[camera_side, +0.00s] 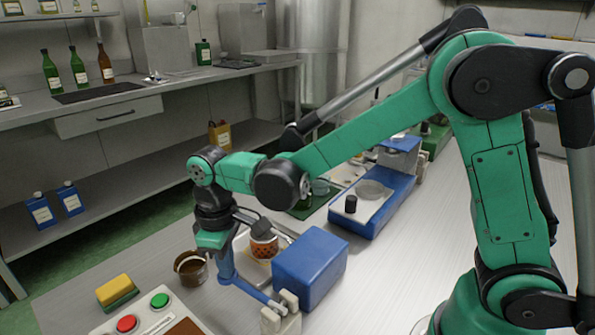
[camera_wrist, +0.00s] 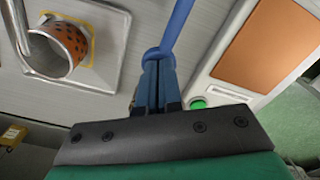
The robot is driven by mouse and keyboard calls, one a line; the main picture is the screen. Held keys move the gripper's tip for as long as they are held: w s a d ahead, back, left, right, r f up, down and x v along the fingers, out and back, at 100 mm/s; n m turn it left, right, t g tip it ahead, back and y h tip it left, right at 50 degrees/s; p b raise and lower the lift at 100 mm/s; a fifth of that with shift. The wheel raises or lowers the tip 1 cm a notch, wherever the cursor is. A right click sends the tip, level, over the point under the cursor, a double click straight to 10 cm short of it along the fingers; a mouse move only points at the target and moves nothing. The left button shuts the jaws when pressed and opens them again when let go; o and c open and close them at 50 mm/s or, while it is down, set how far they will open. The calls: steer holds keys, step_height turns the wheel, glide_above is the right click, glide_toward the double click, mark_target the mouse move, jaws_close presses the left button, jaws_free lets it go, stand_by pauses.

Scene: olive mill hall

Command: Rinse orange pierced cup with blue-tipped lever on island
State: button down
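The orange pierced cup (camera_side: 264,247) stands on a pale square base left of a blue box. In the wrist view the orange cup (camera_wrist: 70,42), with dark holes, sits inside a curved metal ring or pipe. The blue-tipped lever (camera_side: 255,292) runs from metal brackets towards my gripper. In the wrist view the lever (camera_wrist: 178,24) slants up from its rounded end. My gripper (camera_side: 226,275) points down at the lever's free end. Its blue fingers (camera_wrist: 159,60) are together, with the tips at that end; contact looks likely. I see no water.
A blue box (camera_side: 310,266) stands beside the lever. A brown pot (camera_side: 190,268), a yellow sponge (camera_side: 114,290) and a panel with a red button (camera_side: 126,323) and a green button (camera_side: 160,300) lie to the left. A blue-based device (camera_side: 373,205) stands behind.

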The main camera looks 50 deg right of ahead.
steer(key=shift+r, duration=2.8)
step_height(320, 180, up, 5)
